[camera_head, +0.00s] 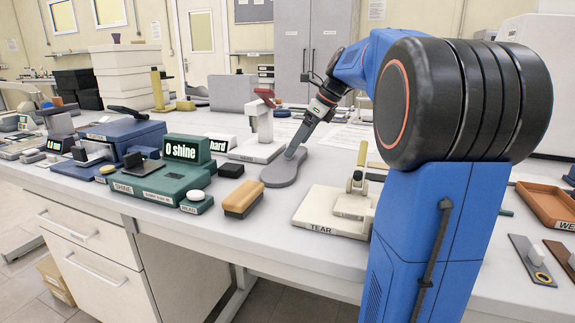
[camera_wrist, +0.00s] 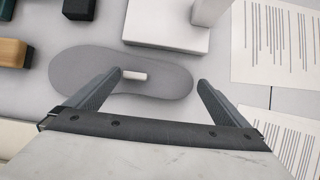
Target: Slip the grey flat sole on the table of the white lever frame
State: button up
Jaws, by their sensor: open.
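The grey flat sole (camera_head: 283,172) lies flat on the bench, and it also shows in the wrist view (camera_wrist: 80,68). A small white block or grip (camera_wrist: 134,75) sits on its top. The white lever frame (camera_head: 258,148), with a red lever on top, stands just behind the sole; its pale base (camera_wrist: 165,38) shows in the wrist view, with nothing seen on the visible part. My gripper (camera_wrist: 160,78) is open above the sole. Its left finger is over the sole beside the white grip; its right finger is by the sole's right end. Contact cannot be told.
The green shine tester (camera_head: 165,180) and a wooden brush (camera_head: 243,199) are left of the sole. The cream tear tester (camera_head: 335,212) stands at the front right. Papers (camera_wrist: 275,40) lie right of the lever frame. A blue device (camera_head: 110,138) stands further left.

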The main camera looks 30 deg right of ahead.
jog(key=shift+w+a+f, duration=0.1)
jog(key=shift+w+f, duration=0.05)
jog(key=shift+f, duration=0.2)
jog(key=c, duration=0.8)
jog(key=shift+o, duration=0.2)
jog(key=shift+r, duration=0.1)
notch_tip(320, 180, up, 10)
jog(key=shift+a, duration=0.1)
